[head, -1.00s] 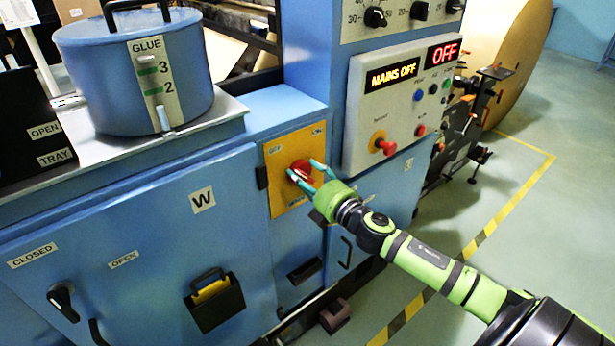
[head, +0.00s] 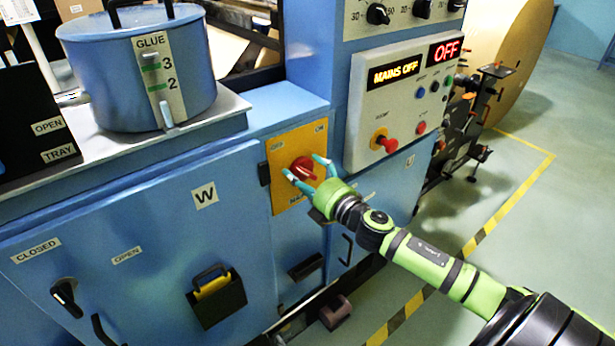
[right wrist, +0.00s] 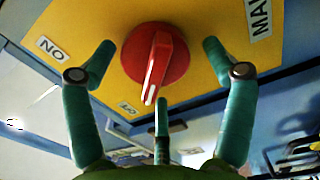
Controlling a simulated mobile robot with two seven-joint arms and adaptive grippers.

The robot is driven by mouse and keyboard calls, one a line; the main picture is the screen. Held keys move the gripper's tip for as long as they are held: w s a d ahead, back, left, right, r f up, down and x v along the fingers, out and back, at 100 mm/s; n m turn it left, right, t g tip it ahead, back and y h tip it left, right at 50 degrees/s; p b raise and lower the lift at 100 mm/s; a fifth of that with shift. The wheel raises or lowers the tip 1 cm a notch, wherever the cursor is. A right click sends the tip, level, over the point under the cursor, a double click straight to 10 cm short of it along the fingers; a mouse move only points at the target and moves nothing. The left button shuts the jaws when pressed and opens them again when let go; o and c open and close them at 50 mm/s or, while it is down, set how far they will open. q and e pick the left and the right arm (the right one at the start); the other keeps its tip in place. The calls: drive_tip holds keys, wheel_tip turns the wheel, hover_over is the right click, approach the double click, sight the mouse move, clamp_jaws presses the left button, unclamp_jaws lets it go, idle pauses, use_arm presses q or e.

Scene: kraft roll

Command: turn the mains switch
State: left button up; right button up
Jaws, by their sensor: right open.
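The mains switch is a red rotary knob (head: 302,166) on a yellow plate (head: 283,203) with OFF and ON labels, on the blue machine front. In the right wrist view the knob (right wrist: 158,60) has a white line pointing down the picture, roughly toward the partly hidden OFF label (right wrist: 127,109). The ON label (right wrist: 52,49) is at the left there. My right gripper (head: 304,170) is open in front of the knob, with fingers either side of it and a third finger below it in the wrist view. Contact is not visible. My left gripper is not in view.
The display (head: 393,73) above right reads MAINS OFF. A control panel (head: 365,115) with a red button (head: 387,143) juts out right of the plate. A blue glue pot (head: 100,70) stands on the ledge at left. The floor at right is clear.

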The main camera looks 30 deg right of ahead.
drive_tip(key=s, duration=1.2)
drive_tip(key=shift+d, duration=0.35)
